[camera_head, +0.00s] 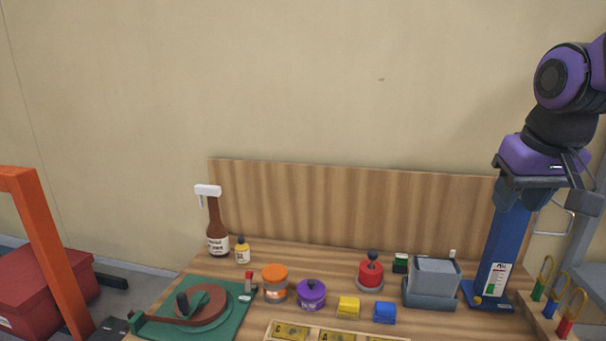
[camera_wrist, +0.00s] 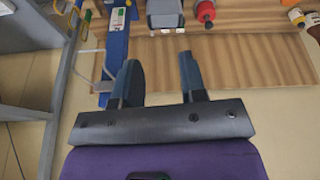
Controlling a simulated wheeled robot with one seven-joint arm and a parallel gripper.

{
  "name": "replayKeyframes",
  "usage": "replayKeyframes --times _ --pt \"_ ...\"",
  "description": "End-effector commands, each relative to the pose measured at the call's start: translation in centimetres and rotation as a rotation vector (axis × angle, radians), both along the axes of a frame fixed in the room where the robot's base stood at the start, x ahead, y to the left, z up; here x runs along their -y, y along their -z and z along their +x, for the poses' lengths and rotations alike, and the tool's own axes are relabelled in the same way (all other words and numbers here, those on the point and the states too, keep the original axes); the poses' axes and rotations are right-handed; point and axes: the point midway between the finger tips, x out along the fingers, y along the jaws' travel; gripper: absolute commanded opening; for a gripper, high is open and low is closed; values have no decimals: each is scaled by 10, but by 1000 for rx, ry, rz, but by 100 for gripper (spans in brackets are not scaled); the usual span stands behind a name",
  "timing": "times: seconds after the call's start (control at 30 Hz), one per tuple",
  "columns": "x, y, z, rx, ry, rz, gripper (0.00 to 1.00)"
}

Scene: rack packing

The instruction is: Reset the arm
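My gripper (camera_head: 520,194) is at the right of the head view, raised in front of the upper part of a blue stand (camera_head: 497,243). In the wrist view my gripper (camera_wrist: 158,80) has its two dark fingers spread well apart, with nothing between them. The wrist view looks past the fingers to the wooden back panel (camera_wrist: 230,62) and the table items beyond. My purple arm comes in from the upper right of the head view and partly hides the blue stand.
The wooden table (camera_head: 330,261) holds a brown spray bottle (camera_head: 217,237), an orange-lidded jar (camera_head: 275,284), a purple pot (camera_head: 311,295), a red knobbed item (camera_head: 370,274) and a grey bin (camera_head: 433,279). A green mat (camera_head: 241,311) lies left. An orange frame (camera_head: 47,255) stands far left. Space above the table's middle is clear.

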Motion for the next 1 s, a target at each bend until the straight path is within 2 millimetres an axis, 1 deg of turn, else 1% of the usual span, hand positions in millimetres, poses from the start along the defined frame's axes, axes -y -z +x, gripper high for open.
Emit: replayKeyframes --times 0.03,0.1,0.3,0.4,0.5,0.7,1.0 --pt "-3 -2 -13 18 -7 1 38" --pt "-5 -3 -29 38 -16 3 38" --pt "-11 0 -71 92 -42 13 38" --pt "-13 3 -88 114 -53 19 38" --pt "-14 6 -100 129 -61 24 38" --pt "-15 10 -110 142 -69 28 38" --pt "-15 9 -110 142 -69 28 38"
